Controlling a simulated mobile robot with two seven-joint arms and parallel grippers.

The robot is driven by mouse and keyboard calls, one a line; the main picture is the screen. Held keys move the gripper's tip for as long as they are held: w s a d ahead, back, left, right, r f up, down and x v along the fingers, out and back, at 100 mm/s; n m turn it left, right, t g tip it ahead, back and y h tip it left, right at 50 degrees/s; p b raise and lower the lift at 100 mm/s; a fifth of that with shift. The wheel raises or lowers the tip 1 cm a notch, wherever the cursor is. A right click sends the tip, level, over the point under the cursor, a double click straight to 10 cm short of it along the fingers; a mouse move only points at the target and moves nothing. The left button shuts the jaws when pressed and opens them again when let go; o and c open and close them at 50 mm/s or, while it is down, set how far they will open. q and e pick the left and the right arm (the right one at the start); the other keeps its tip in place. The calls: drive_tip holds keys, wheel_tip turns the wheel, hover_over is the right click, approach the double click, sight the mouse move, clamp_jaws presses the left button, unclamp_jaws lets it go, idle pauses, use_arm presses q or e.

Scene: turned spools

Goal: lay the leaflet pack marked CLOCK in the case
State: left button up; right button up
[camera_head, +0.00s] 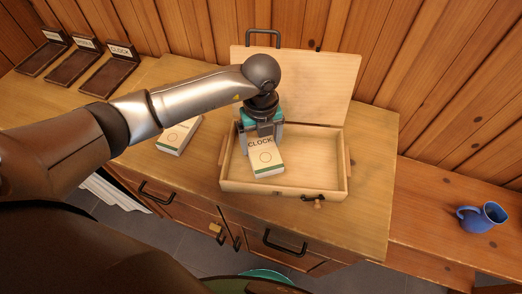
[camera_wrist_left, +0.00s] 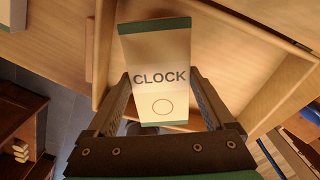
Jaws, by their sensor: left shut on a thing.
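The leaflet pack marked CLOCK (camera_head: 266,164) is white with green ends and a ring printed below the word. My left gripper (camera_head: 263,139) is shut on it, with a finger at each side. The pack is over the left part of the open wooden case (camera_head: 284,193); whether it touches the floor of the case I cannot tell. The wrist view shows the pack (camera_wrist_left: 157,60) between the two fingers (camera_wrist_left: 162,80), word upright and readable. The case lid (camera_head: 325,88) stands open at the back. My right gripper is in neither view.
Another white pack (camera_head: 178,138) lies left of the case, partly behind my arm. Several dark stands (camera_head: 108,76) are at the back left, the nearest labelled CLOCK. The right half of the case is empty.

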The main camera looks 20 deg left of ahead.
sight(261, 144)
use_arm(q)
drive_tip(key=shift+f+b, duration=0.3)
drive_tip(key=shift+f, duration=1.7)
drive_tip(key=shift+f, duration=0.2)
drive_tip(key=o, duration=1.2)
drive_tip(key=shift+o, duration=0.2)
drive_tip(key=shift+r, duration=0.1)
drive_tip(key=shift+r, duration=0.3)
wheel_tip(261, 144, up, 12)
drive_tip(key=shift+f+p, duration=0.2)
drive_tip(key=shift+p, duration=0.55)
